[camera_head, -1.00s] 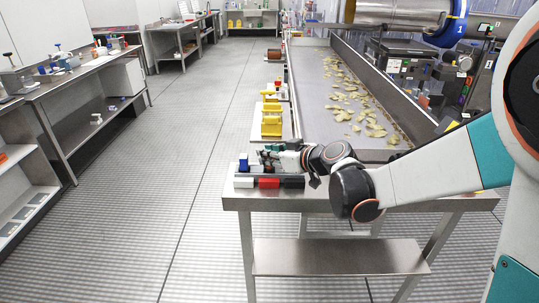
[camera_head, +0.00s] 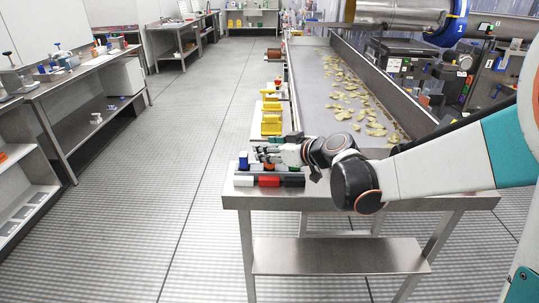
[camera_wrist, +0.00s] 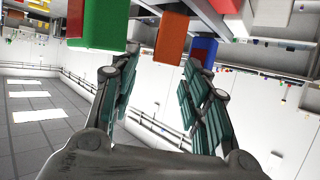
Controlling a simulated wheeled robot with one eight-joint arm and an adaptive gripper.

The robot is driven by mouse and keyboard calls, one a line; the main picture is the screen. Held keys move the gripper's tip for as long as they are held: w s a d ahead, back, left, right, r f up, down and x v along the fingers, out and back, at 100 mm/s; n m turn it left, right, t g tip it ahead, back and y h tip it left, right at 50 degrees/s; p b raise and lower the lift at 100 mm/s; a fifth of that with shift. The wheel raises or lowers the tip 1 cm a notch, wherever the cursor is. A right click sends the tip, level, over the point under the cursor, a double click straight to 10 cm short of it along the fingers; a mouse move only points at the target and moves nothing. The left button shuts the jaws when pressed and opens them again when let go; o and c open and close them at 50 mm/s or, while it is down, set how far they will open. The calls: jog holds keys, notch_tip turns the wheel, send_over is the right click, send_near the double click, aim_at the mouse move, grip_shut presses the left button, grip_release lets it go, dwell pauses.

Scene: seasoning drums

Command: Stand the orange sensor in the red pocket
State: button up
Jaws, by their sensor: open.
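The orange sensor (camera_wrist: 172,38) is an upright-looking block at the top middle of the wrist view, between the fingertips as seen there. I cannot tell whether either finger touches it. My gripper (camera_wrist: 162,60) is open, its two teal-padded fingers reaching up on either side. The red pocket (camera_head: 269,181) is at the front of the row on that table, between a white pocket (camera_head: 244,181) and a dark pocket (camera_head: 293,181).
A green block (camera_wrist: 98,25) and a blue block (camera_wrist: 203,52) flank the orange sensor in the wrist view. The blue block (camera_head: 244,161) stands left of my gripper in the head view. Yellow containers (camera_head: 271,125) stand behind. The table (camera_head: 400,199) is bare toward its right.

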notch_tip(320, 180, up, 8)
jog(key=shift+f, duration=0.1)
dwell(0.4)
jog(key=s+d+f+m+g+h, duration=0.1)
jog(key=s+d+f+m+h, duration=0.2)
jog(key=s+d, duration=0.3)
jog(key=s+d+f+m+g+h, duration=0.1)
jog(key=s+d, duration=0.6)
jog(key=s, duration=0.7)
jog(key=s+d+f+m+g+h, duration=0.1)
jog(key=s+d+f+m+h, duration=0.3)
jog(key=s, duration=0.7)
jog(key=shift+d+f+m+h, duration=0.3)
jog(key=shift+d+f+h, duration=0.35)
jog(key=shift+d, duration=0.55)
